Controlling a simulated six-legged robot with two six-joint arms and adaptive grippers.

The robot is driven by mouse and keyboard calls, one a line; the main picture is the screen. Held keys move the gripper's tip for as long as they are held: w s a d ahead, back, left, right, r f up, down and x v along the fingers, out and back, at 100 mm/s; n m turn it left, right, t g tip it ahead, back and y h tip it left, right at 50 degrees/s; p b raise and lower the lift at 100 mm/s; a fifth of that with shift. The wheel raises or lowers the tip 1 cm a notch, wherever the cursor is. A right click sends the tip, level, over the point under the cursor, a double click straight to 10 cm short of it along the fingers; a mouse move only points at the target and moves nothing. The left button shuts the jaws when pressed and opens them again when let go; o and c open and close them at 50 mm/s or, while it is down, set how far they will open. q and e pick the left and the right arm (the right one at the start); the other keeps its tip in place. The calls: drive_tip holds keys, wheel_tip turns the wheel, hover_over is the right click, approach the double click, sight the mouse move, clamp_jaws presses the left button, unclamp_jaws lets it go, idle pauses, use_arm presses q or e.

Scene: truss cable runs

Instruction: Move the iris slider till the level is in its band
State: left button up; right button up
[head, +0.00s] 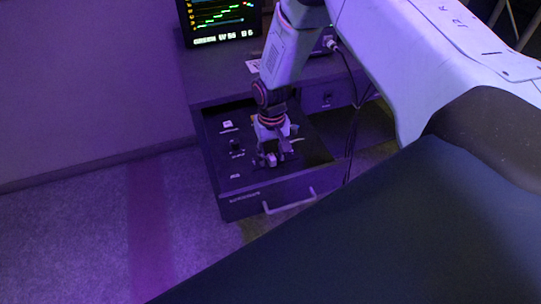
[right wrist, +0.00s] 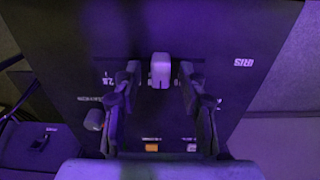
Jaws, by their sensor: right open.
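In the right wrist view a pale grey slider knob (right wrist: 160,68) stands on the dark panel (right wrist: 215,40). The upside-down word IRIS is printed to its right. My right gripper (right wrist: 160,84) is open, with one finger on each side of the knob. Gaps show between knob and fingers; I cannot tell how deep the fingers reach. In the head view my right gripper (head: 272,159) is low over the panel in the pulled-out drawer (head: 245,200) and hides the knob area. The monitor (head: 219,20) shows coloured level bars, too small to read against a band. My left gripper is not in view.
Another knob (right wrist: 95,120) sits left of my fingers in the right wrist view. An orange-lit patch (right wrist: 151,148) is near the bottom. The drawer has a pale front handle (head: 290,202). Open floor (head: 80,230) lies left of the cabinet.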

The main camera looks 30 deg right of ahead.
drive_tip(key=shift+w+f, duration=0.1)
drive_tip(key=shift+f, duration=0.25)
drive_tip(key=shift+s+a+r, duration=0.15)
drive_tip(key=shift+s+r, duration=0.3)
drive_tip(key=shift+s, duration=0.1)
drive_tip(key=shift+w+f, duration=0.4)
drive_tip(key=shift+w, duration=0.1)
drive_tip(key=c, duration=0.6)
drive_tip(key=shift+s+r, duration=0.25)
drive_tip(key=shift+s, duration=0.05)
clamp_jaws()
drive_tip(key=shift+w, duration=0.2)
